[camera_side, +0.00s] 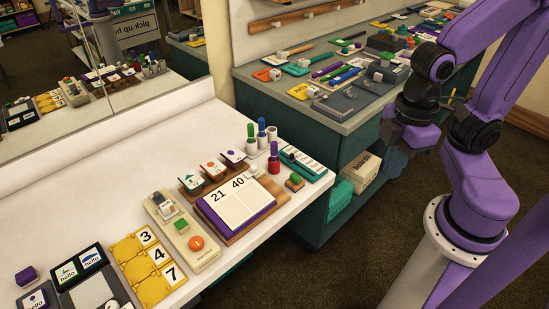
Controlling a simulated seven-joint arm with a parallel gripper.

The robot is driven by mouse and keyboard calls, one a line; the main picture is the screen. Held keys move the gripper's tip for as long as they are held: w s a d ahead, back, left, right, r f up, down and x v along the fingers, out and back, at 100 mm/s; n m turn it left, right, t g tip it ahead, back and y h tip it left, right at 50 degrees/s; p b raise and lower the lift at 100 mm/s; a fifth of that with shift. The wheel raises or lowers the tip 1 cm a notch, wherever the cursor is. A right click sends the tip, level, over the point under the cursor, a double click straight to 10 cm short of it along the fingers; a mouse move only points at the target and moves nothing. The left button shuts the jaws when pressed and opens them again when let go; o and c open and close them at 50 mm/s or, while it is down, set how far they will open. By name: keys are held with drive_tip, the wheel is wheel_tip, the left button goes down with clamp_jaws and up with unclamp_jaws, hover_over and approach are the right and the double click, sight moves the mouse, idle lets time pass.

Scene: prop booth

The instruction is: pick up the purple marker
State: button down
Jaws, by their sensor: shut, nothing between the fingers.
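A small upright marker (273,158) with a purple top and a reddish lower part stands near the right end of the white table (100,170). It is in front of an upright green marker (251,138) and a blue-capped marker (262,133). A purple stick-like item (327,71) also lies on the grey back counter; I cannot tell whether it is a marker. My gripper (394,160) hangs to the right of the table, beside the teal cabinet, well apart from the upright markers. It is shut and empty, and its fingertips are small and dark in this view.
A board with 21 and 40 (235,203) lies left of the markers, with small cards standing behind it. The grey counter (300,92) is crowded.

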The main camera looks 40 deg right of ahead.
drive_tip(key=c, duration=0.9)
unclamp_jaws()
